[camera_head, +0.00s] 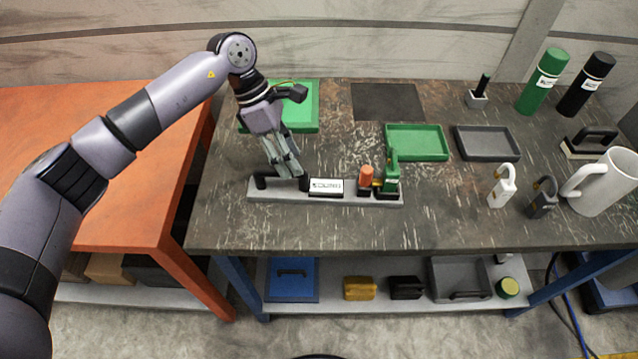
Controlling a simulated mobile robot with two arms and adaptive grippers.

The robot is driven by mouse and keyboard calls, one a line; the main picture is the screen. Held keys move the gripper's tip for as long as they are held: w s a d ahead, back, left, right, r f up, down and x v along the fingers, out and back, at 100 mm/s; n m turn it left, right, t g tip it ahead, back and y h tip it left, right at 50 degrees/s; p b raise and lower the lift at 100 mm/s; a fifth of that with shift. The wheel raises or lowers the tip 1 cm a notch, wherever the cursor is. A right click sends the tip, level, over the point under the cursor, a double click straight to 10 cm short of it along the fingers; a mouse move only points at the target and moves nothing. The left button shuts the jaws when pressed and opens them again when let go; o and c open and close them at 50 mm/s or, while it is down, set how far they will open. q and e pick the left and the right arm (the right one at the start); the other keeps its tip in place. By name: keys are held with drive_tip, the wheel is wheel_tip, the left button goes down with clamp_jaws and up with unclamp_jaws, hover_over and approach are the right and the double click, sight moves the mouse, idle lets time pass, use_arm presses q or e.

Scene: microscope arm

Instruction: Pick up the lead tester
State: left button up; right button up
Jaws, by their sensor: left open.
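A long grey base (228,194) lies on the worktable. On it are a black part with a white label (326,186), an orange-topped piece (366,178) and a green upright piece (392,172). I cannot tell for sure which item is the lead tester; the labelled part on the base may be it. My left gripper (291,174) points down at the left half of the base, beside the labelled part's left end. It is open, and I see nothing held in it. Whether the fingertips touch anything is unclear. My right gripper is out of view.
A green tray (417,156) and a grey tray (486,156) lie behind. A green mat or tray (305,88) is behind my left gripper. Padlocks (503,198), a mug (606,186) and bottles (543,82) stand at right. The table's front strip is clear.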

use_arm(q)
drive_tip(key=x, duration=0.1)
drive_tip(key=p+x, duration=0.1)
drive_tip(key=x, duration=0.1)
drive_tip(key=shift+s+a+f, duration=0.15)
drive_tip(key=shift+s+f, duration=0.05)
drive_tip(key=shift+s, duration=0.15)
drive_tip(key=shift+f, duration=0.25)
drive_tip(key=shift+c, duration=0.4)
clamp_jaws()
